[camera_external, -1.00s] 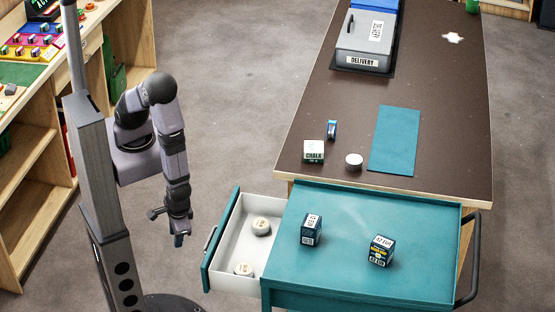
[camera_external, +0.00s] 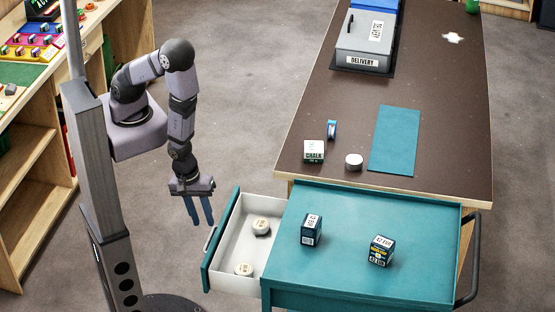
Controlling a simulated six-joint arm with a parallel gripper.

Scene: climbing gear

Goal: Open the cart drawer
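The teal cart (camera_external: 345,263) stands at the lower middle. Its drawer (camera_external: 246,205) is pulled out to the left, with a white inside and a teal front. A handle (camera_external: 210,240) is on the outer face of the drawer front. Two round cream items, one near the far end (camera_external: 261,226) and one near the close end (camera_external: 243,270), lie in the drawer. My gripper (camera_external: 199,221) hangs fingers down, to the left of the drawer front and apart from the handle. Its two blue fingers are spread with nothing between them.
Two small dark boxes (camera_external: 311,230) (camera_external: 381,251) stand on the cart top. Behind it, the brown table (camera_external: 440,110) bears a chalk box (camera_external: 314,152), a white round item (camera_external: 354,162), a teal mat (camera_external: 394,140) and a grey delivery box (camera_external: 362,45). Wooden shelves (camera_external: 35,180) stand at left.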

